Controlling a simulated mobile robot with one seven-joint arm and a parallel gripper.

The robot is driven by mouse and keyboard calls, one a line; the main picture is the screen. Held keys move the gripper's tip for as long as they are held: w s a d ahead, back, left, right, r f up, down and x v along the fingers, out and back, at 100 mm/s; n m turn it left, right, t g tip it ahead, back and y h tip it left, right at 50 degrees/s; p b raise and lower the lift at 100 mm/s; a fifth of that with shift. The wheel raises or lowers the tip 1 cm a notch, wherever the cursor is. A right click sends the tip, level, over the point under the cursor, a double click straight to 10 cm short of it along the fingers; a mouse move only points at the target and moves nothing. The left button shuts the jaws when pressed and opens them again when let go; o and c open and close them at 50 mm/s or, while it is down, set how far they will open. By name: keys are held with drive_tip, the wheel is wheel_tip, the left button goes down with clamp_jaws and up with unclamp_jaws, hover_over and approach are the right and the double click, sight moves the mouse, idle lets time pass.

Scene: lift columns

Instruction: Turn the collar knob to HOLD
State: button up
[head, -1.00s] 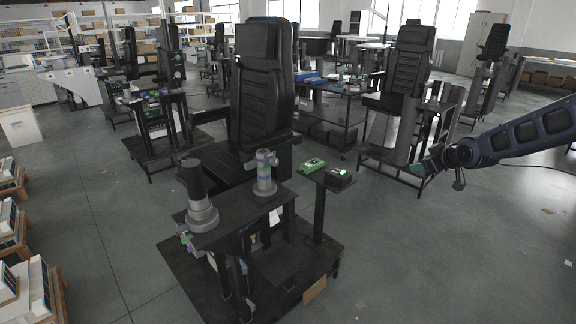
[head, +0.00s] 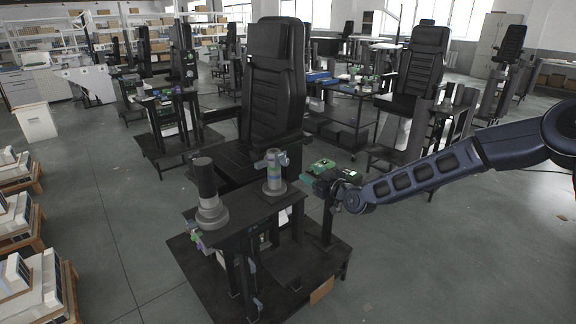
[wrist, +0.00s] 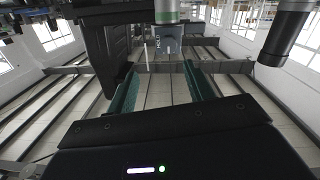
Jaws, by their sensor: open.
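The banded grey column (head: 273,175) stands upright on the front stand, with a grey collar (head: 272,158) that has a side knob near its top. A thicker dark column (head: 206,180) with a grey base stands to its left. In the wrist view, which looks upside down, the green-banded column (wrist: 167,12) hangs from the top edge with a grey lettered block (wrist: 168,42) on it; I cannot read the lettering surely. My gripper (head: 311,179) is right of the banded column, apart from it. In the wrist view, its teal fingers (wrist: 162,86) are spread and empty.
A black seat (head: 274,85) rises behind the columns. The dark column (wrist: 286,33) shows at right in the wrist view. Open floor (head: 420,270) lies to the right.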

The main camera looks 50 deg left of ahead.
sight(287, 163)
drive_tip(key=a, duration=0.8)
drive_tip(key=s+a, duration=0.1)
drive_tip(key=a, duration=0.3)
drive_tip(key=shift+s+f, duration=0.1)
drive_tip(key=shift+f, duration=0.1)
drive_tip(key=shift+c, duration=0.4)
drive_tip(key=c, duration=0.9)
